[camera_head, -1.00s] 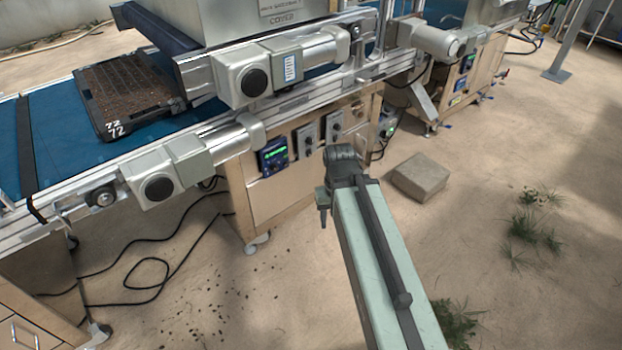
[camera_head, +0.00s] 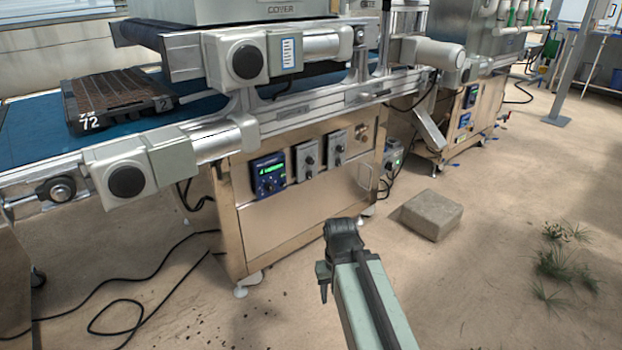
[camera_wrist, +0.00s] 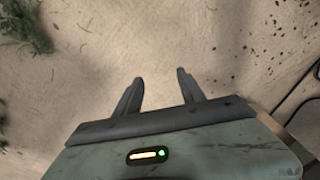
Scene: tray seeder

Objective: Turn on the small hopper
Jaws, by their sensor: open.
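The seeder's control side faces me in the head view. It carries a blue control panel (camera_head: 268,176) with a lit green display and a knob. To its right are a grey switch box (camera_head: 307,159) and a second grey switch box (camera_head: 337,148), each with a dark knob. I cannot read which control belongs to the small hopper. My gripper (camera_wrist: 160,82) is open and empty in the wrist view, above bare floor. In the head view my arm's end is low, in front of the cabinet and apart from the controls.
A concrete block (camera_head: 432,215) lies on the floor right of my arm. A black seed tray (camera_head: 117,103) sits on the blue conveyor belt (camera_head: 28,135). Black cables (camera_head: 140,305) lie on the floor at left. A second machine (camera_head: 470,115) stands behind at right. Open floor lies at right.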

